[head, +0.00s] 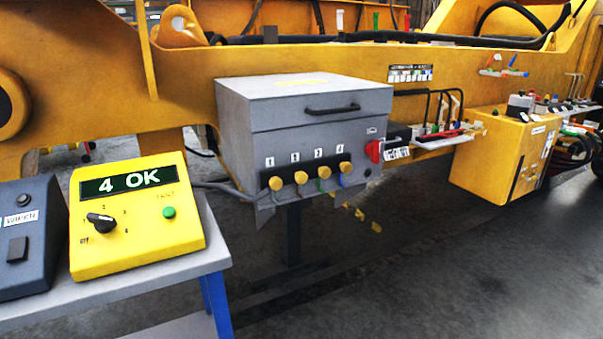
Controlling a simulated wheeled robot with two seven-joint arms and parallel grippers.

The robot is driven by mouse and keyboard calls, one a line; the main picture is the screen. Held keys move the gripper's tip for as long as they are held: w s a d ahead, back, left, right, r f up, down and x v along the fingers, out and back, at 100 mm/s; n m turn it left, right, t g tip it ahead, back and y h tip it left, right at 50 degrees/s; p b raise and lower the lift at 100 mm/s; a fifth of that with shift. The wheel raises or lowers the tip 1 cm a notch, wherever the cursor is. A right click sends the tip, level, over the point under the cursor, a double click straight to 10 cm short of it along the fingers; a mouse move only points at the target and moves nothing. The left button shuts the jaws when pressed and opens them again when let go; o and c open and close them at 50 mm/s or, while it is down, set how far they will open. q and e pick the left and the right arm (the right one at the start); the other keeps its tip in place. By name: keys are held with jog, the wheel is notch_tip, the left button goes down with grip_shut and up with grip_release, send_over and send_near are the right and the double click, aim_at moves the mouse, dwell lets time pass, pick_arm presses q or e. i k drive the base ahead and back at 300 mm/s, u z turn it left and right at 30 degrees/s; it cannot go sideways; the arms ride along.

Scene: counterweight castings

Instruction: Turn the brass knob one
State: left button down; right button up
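A row of several brass knobs sits on a black strip along the lower front of a grey box (320,125). The leftmost knob (275,183) is below a small label that looks like 1. The knob (345,167) at the right end is below a label that looks like 4. The labels between are too small to read surely. Coloured parts, green and blue among them, show under the knobs. The box's lid, with a black handle (332,109), is shut. Neither of my grippers is in view.
A yellow tester (140,215) showing "4 OK", with a black dial and green button, stands on a grey table (170,272) at left, beside a dark grey device (28,240). A red switch (374,151) is on the box's right side. The floor in front is clear.

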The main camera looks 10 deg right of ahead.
aim_at(276, 183)
jog(key=z, duration=1)
jog(key=i, duration=0.4)
jog(key=u, duration=0.85)
